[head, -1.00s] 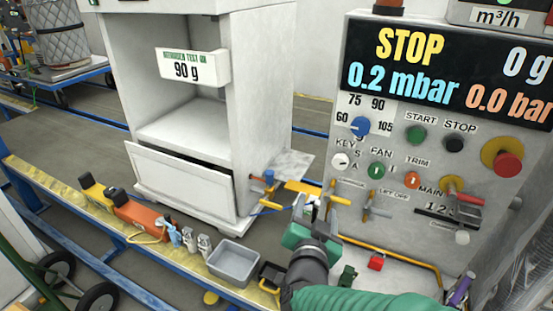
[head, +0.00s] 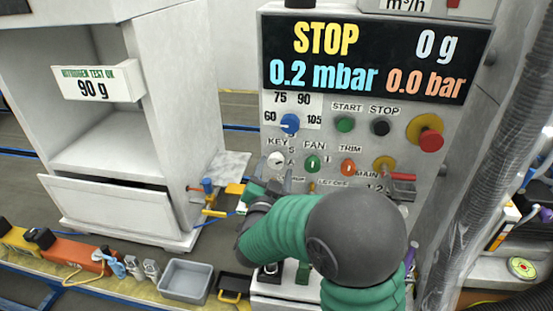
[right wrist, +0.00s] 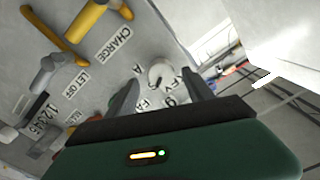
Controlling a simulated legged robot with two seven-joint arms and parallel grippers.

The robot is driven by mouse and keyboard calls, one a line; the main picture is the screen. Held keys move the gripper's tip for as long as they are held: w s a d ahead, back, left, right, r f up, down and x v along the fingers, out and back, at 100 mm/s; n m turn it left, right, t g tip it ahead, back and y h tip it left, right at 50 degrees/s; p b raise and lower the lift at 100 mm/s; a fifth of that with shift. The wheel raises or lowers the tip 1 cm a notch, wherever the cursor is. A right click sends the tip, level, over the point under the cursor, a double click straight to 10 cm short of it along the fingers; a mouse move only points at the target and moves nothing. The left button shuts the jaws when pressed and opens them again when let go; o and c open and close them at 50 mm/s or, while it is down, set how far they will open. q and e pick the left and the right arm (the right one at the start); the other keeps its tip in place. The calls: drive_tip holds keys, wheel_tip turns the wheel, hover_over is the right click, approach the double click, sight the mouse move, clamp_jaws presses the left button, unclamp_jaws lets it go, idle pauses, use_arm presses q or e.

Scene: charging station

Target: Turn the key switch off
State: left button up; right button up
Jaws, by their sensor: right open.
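The key switch (head: 276,160) is a round white knob under the KEY label on the grey control panel (head: 450,135). It also shows in the right wrist view (right wrist: 161,73), between my two fingertips in the picture. My right gripper (head: 272,183) is open and empty, just below the knob in the head view and facing the panel. Whether the fingers touch the knob, I cannot tell. My forearm hides the panel's lower part. My left gripper is in neither view.
The blue dial (head: 290,123) is above the knob and the green FAN knob (head: 312,163) close to its right. Yellow levers (right wrist: 85,20) stick out of the panel nearby. A white cabinet (head: 130,130) stands left. A grey bin (head: 185,279) sits on the front ledge.

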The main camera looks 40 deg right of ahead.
sight(276, 163)
drive_tip(key=x, duration=0.3)
drive_tip(key=shift+d, duration=0.2)
drive_tip(key=shift+w+d, duration=0.25)
drive_tip(key=shift+w, duration=0.25)
drive_tip(key=shift+a+r, duration=0.1)
drive_tip(key=shift+s, duration=0.1)
drive_tip(key=shift+c, duration=0.5)
clamp_jaws()
